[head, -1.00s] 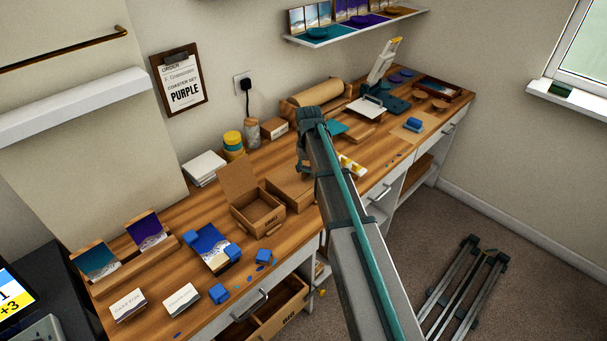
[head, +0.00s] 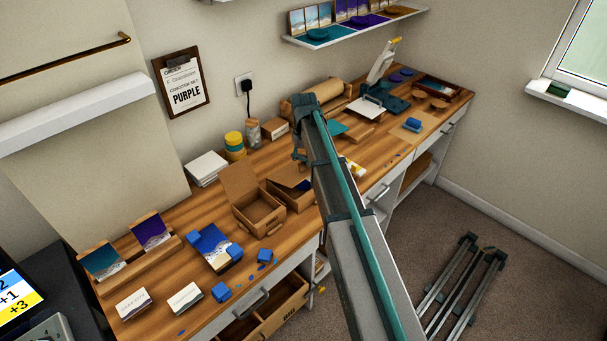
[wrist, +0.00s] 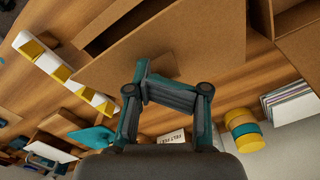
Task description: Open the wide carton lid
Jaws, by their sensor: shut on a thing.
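The wide carton (head: 279,197) is a brown cardboard box, right of another open carton in the head view. Its lid (head: 289,176) is partly raised, with a dark opening showing beneath it. In the wrist view the lid (wrist: 205,45) is a large brown panel above the fingers, with a dark gap (wrist: 112,32) along it. My gripper (wrist: 145,86) is shut on the lid at its edge. In the head view my gripper (head: 300,152) is at the lid's back right, partly hidden by my arm. The exact contact is hard to see.
The open carton (head: 257,216) stands close on the left with its lid up. A yellow and white strip (wrist: 62,72) lies near the carton. Yellow and teal jars (wrist: 241,128) and a white stack (wrist: 291,103) stand toward the wall. A felt-feet box (wrist: 172,137) stands nearby.

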